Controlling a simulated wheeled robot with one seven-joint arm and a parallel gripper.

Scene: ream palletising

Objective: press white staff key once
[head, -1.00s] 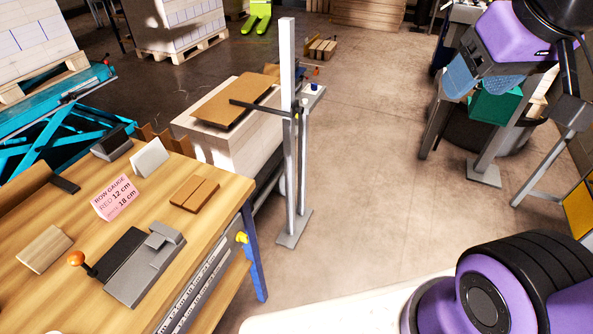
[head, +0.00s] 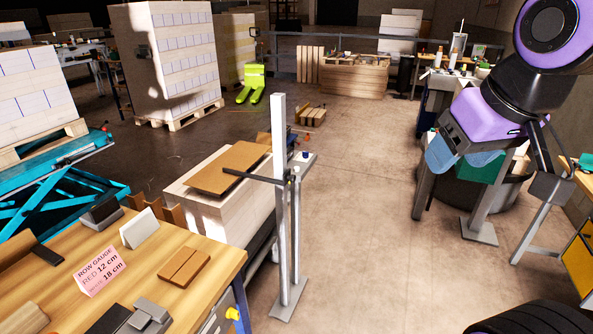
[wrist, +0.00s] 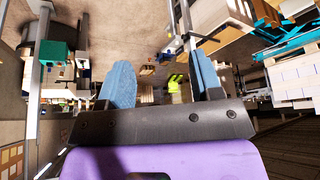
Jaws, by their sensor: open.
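My gripper (head: 462,160) hangs at the right in the head view, its two blue fingers apart and empty. In the wrist view my gripper (wrist: 160,62) also shows its fingers spread, with nothing between them. A post with a small light panel (head: 312,159) on top stands in the middle of the head view. A blue button (head: 305,154) shows on that panel. My gripper is well to the right of the panel, with open floor between.
A taller grey post (head: 279,200) with a dark arm (head: 252,176) stands before a pale stack topped by a brown board (head: 228,167). A wooden bench (head: 150,285) fills the lower left. A teal stand box (head: 480,168) is behind my gripper. The middle floor is clear.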

